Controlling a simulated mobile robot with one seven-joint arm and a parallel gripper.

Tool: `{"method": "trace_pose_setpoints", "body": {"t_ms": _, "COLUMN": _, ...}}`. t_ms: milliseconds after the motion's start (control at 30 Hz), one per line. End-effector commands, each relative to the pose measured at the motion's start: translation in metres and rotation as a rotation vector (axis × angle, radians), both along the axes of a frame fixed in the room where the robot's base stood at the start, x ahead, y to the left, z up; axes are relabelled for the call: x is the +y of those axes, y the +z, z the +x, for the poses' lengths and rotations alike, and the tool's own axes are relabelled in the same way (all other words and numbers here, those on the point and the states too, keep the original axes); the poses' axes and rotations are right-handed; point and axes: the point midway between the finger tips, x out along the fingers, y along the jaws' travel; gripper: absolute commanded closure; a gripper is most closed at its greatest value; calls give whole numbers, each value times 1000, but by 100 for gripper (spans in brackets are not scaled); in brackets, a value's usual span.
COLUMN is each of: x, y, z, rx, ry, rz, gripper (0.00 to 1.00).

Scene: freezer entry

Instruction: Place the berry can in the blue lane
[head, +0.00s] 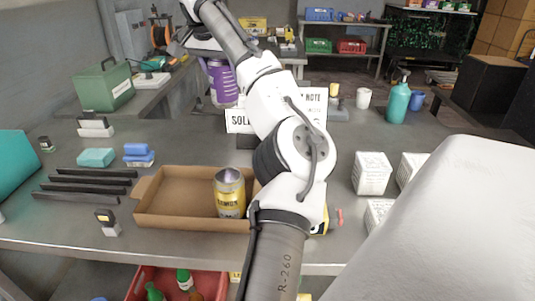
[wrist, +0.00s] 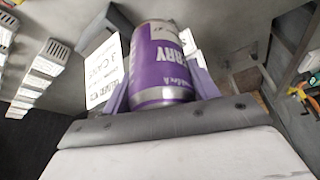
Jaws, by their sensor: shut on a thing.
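The berry can (head: 222,84) is purple with silver ends and is held up above the table at the upper middle of the head view. In the head view my gripper (head: 207,58) is small and partly hidden by the arm and can. I cannot make out a lane that is clearly blue. Dark rails (head: 85,184) lie on the left of the table.
A yellow lemon can (head: 230,196) stands in a cardboard tray (head: 160,219) at the front. A blue block (head: 139,154) and a teal block (head: 96,158) lie near the rails. A white sign (head: 240,121) stands behind my arm. White boxes (head: 372,173) stand at right.

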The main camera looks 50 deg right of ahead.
Motion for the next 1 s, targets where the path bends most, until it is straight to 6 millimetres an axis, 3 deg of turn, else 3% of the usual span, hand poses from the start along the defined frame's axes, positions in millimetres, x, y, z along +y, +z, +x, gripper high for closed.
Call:
{"method": "trace_pose_setpoints", "body": {"t_ms": 167, "x": 0, "y": -6, "z": 0, "rx": 0, "ry": 0, "rz": 0, "gripper": 75}}
{"method": "trace_pose_setpoints", "body": {"t_ms": 700, "x": -1, "y": -133, "z": -1, "rx": 0, "ry": -1, "rz": -1, "gripper": 75}}
{"method": "trace_pose_setpoints", "body": {"t_ms": 1000, "x": 0, "y": -161, "z": -1, "rx": -1, "ry": -1, "rz": -1, "gripper": 75}}
